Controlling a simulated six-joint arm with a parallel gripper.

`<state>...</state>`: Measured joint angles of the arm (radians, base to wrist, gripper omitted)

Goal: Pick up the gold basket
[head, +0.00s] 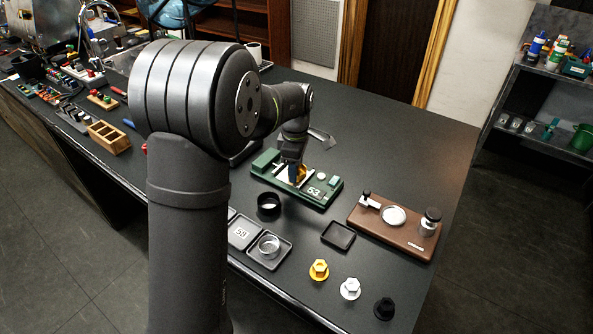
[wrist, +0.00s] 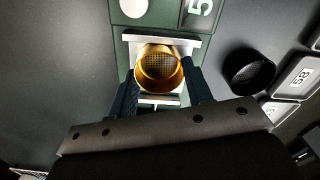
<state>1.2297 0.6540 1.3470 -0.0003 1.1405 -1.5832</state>
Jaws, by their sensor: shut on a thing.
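The gold basket (wrist: 159,70) is a round, open cup with a mesh bottom, seen from above in the wrist view. It sits between the two fingers of my gripper (wrist: 160,92), which are shut on its sides. In the head view my gripper (head: 292,172) points down over the green base (head: 325,199) marked 53, and only a bit of gold shows by the fingers. A white bracket (wrist: 190,41) lies under and around the basket. I cannot tell whether the basket touches it.
A black ring-shaped cup (head: 268,204) stands just in front of the green base. A tray marked 58 (head: 242,233), a tray with a clear cup (head: 268,247) and an empty black tray (head: 338,235) lie nearby. A brown board (head: 395,229) is to the right. Gold (head: 319,269), white and black knobs stand at the front.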

